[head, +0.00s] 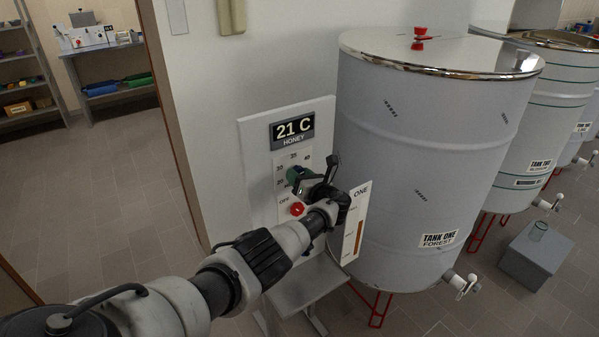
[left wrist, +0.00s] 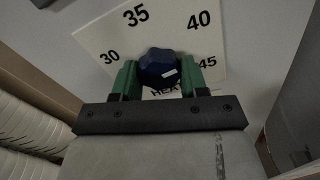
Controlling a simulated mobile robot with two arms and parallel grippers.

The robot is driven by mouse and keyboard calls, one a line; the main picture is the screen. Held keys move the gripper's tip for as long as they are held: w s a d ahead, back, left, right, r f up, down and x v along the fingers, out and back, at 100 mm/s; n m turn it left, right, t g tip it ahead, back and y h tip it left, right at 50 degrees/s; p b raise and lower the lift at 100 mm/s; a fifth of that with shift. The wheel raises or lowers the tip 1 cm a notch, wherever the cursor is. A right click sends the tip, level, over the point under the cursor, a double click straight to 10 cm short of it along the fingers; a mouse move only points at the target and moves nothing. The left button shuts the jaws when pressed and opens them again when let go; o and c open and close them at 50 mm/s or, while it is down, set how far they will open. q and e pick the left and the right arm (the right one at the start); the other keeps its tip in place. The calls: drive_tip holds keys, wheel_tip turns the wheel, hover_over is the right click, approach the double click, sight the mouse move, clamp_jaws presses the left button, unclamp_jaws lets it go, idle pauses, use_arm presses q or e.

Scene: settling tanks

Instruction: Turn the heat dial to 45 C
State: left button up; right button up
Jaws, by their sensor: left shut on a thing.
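The heat dial is a dark blue faceted knob (left wrist: 160,62) on a white scale plate (left wrist: 95,38) marked 30, 35, 40 and 45. My left gripper (left wrist: 160,78) has one green finger on each side of the knob and is shut on it. A short white mark shows on the knob's lower right face, slanting roughly toward the 45 side; its exact reading is unclear. In the head view my left gripper (head: 298,178) hides most of the dial and the 45 label. The display (head: 292,131) above reads 21 C HONEY. My right gripper is not in view.
A red knob (head: 296,209) sits below the dial near OFF. A white level gauge card (head: 355,222) stands close right of my gripper, before the steel Tank One (head: 430,150). A grey stand (head: 303,288) is below. Open floor (head: 110,210) lies left.

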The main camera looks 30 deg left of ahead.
use_arm(q)
drive_tip(key=shift+s+f+m+p, duration=0.1)
drive_tip(key=shift+m+p, duration=0.35)
drive_tip(key=shift+m, duration=1.4)
drive_tip(key=shift+s+f+m+p, duration=0.1)
drive_tip(key=shift+m+p, duration=0.3)
drive_tip(key=shift+m, duration=1.45)
drive_tip(key=o, duration=0.9)
drive_tip(key=shift+r, duration=0.2)
